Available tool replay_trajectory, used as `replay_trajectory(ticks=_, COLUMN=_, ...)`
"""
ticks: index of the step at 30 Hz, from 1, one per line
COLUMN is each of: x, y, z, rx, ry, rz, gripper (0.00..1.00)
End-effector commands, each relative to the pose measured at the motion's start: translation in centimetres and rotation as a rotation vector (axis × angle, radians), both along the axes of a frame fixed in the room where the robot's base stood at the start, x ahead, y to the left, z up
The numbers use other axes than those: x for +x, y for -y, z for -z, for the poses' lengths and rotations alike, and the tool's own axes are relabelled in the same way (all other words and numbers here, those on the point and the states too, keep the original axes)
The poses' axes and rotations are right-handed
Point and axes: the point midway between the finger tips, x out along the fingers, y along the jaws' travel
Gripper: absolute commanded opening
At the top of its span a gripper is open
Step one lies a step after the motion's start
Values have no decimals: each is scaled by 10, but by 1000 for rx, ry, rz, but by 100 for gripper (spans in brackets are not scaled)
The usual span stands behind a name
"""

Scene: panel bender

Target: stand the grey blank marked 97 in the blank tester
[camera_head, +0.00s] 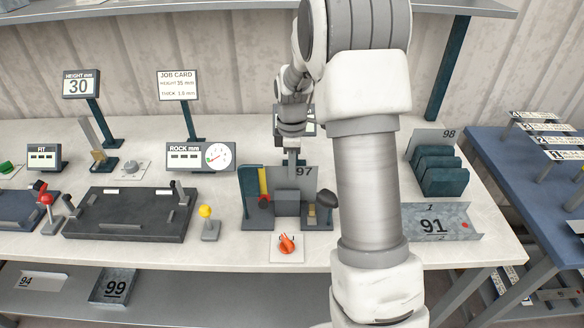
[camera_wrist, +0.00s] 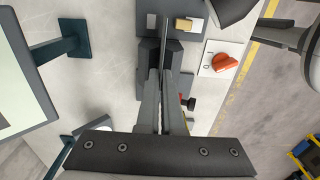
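The grey blank marked 97 (camera_head: 304,179) stands upright in the blank tester (camera_head: 250,218), its lower part hidden behind a grey block at the front. The tester has a dark base, a yellow strip, a red knob and a small brass piece. My gripper (camera_head: 291,160) points down from above, with its fingers at the blank's upper edge. In the wrist view the fingers (camera_wrist: 163,110) are close together on either side of the blank (camera_wrist: 168,38), seen edge-on as a thin plate. Whether the blank touches the tester's floor cannot be seen.
An orange knob (camera_head: 286,243) sits in front of the tester. A teal rack (camera_head: 444,172) and a tray with blank 91 (camera_head: 433,224) are at right. A ROCK gauge (camera_head: 200,156) and a dark fixture (camera_head: 130,215) are at left. My arm hides the bench right of the tester.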

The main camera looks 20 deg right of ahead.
Motion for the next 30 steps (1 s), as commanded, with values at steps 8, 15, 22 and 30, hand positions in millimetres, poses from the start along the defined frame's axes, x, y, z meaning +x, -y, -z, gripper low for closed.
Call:
replay_trajectory(ticks=8, x=0, y=0, z=6, rx=0, ry=0, rz=0, gripper=0)
replay_trajectory(ticks=15, x=0, y=0, z=11, rx=0, ry=0, rz=0, gripper=0)
replay_trajectory(ticks=22, x=0, y=0, z=16, rx=0, ry=0, rz=0, gripper=0)
replay_trajectory(ticks=30, x=0, y=0, z=18, rx=0, ry=0, rz=0, gripper=18)
